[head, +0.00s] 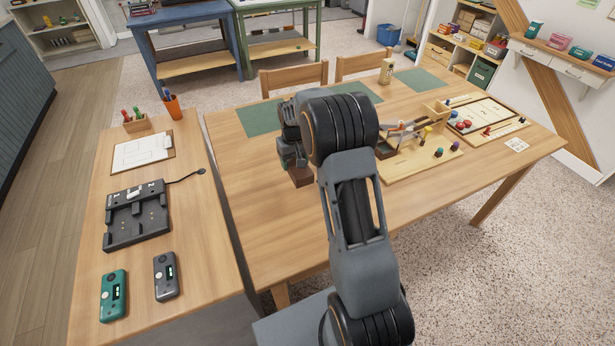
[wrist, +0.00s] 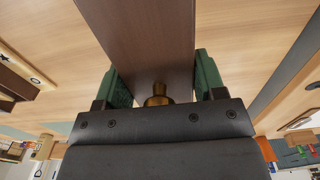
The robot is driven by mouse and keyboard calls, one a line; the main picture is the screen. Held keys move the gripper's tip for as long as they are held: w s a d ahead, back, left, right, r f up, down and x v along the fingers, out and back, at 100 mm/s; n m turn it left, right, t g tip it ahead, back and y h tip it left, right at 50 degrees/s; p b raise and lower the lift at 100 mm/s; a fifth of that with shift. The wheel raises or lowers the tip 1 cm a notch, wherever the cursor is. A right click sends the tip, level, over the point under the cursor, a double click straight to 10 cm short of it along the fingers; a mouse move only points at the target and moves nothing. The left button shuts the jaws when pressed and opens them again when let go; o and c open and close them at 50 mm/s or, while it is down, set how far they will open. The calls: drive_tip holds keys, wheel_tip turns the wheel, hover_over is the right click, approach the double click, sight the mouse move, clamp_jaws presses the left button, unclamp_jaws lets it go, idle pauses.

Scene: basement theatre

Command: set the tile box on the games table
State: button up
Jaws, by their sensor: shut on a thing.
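The tile box (head: 301,177) is a dark brown wooden block below my gripper (head: 291,160). In the wrist view the tile box (wrist: 145,35) sits between the green fingers of my gripper (wrist: 160,75), which is shut on it. A brass knob (wrist: 158,95) shows near the palm. The games table (head: 262,225) is the large light wood table, and the box is over its left-middle part. I cannot tell whether the box touches the tabletop. My arm hides part of the table.
Wooden game boards with coloured pieces (head: 440,150) lie on the right half. Green mats (head: 262,118) and a beige bottle (head: 386,72) are along the far side. A side table (head: 215,240) at left holds a clipboard, a black dock and two handheld devices. The table's front left is clear.

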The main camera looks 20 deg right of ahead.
drive_tip(key=d+f, duration=0.1)
drive_tip(key=s+d+f, duration=0.1)
drive_tip(key=f, duration=0.1)
drive_tip(key=d+f, duration=0.1)
drive_tip(key=f, duration=0.1)
drive_tip(key=shift+s+d, duration=0.2)
drive_tip(key=shift+d, duration=0.05)
drive_tip(key=shift+d+f, duration=0.2)
drive_tip(key=shift+f, duration=1.5)
drive_tip(key=shift+f, duration=0.2)
drive_tip(key=o, duration=1.2)
drive_tip(key=shift+r, duration=0.15)
